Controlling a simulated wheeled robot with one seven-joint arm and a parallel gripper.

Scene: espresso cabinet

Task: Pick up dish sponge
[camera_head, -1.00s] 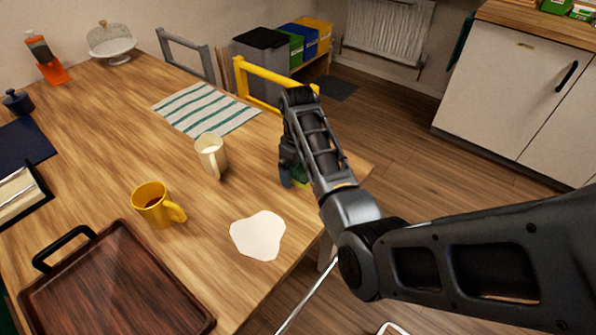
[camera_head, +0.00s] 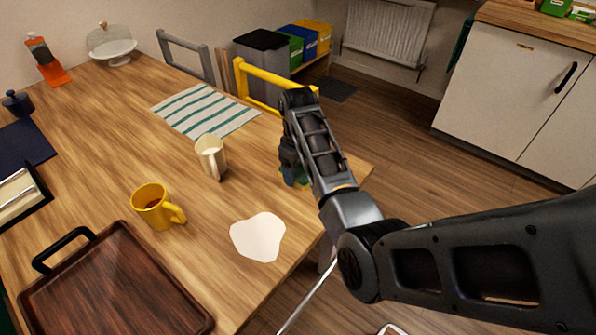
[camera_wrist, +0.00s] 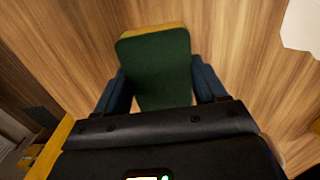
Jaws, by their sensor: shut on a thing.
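The dish sponge (camera_wrist: 155,68) shows large in the wrist view, with a dark green face and a yellow edge at its far end. My gripper (camera_wrist: 160,88) has one blue fingertip on each side of the sponge and is shut on it. In the head view, my gripper (camera_head: 290,174) is at the table's right edge, largely behind my arm. Only small green and yellow bits of the sponge show there. I cannot tell whether the sponge touches the table or is just above it.
A white spill (camera_head: 258,237) lies on the wooden table (camera_head: 130,110) in front of my gripper. A cream mug (camera_head: 211,157) and a yellow mug (camera_head: 153,206) stand to the left. A striped cloth (camera_head: 205,109) lies behind. A yellow chair (camera_head: 262,74) stands beyond the edge.

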